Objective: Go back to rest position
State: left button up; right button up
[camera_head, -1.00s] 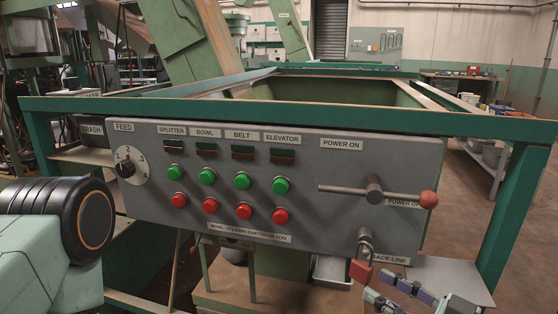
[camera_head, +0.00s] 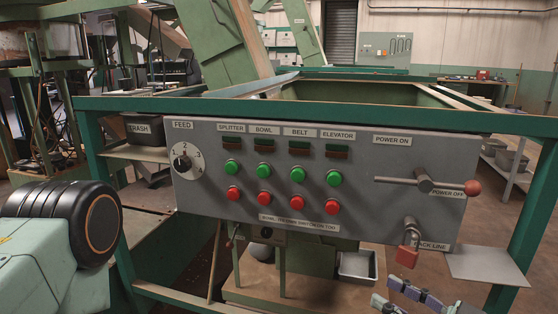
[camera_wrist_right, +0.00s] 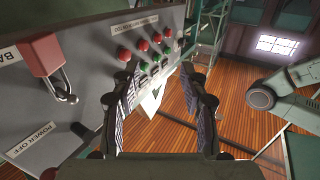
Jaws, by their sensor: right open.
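My right gripper (camera_head: 384,290) is at the bottom right of the head view, below and in front of the grey control panel (camera_head: 340,222). Its two fingers are apart with nothing between them. They also show spread in the right wrist view (camera_wrist_right: 161,70), beside the panel's face. My left gripper is not in view; only a part of my left arm with a black ribbed joint shows at the left of the head view.
The panel has a feed dial (camera_head: 182,163), green and red buttons, a power lever (camera_head: 424,181) with a red knob and a red padlock-like piece (camera_head: 408,257). A green frame (camera_head: 250,103) surrounds it. A small shelf (camera_head: 487,264) juts out at the right.

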jog(key=s+d+f+m+g+h, duration=0.1)
jog(key=s+f+m+g+h, duration=0.3)
jog(key=f, duration=0.4)
jog(key=s+d+f+m+g+h, duration=0.1)
jog(key=f+m+h, duration=0.35)
jog(key=f, duration=0.35)
jog(key=s+f+g+h, duration=0.2)
jog(key=s+f+g, duration=0.2)
jog(key=s, duration=0.7)
jog(key=s+f+g+h, duration=0.2)
jog(key=s+f+g, duration=0.2)
jog(key=s, duration=0.7)
notch_tip(320, 180, down, 3)
jog(key=shift+d+r+m, duration=0.1)
jog(key=shift+d+m, duration=0.2)
jog(key=shift+m, duration=0.05)
jog(key=shift+s, duration=0.1)
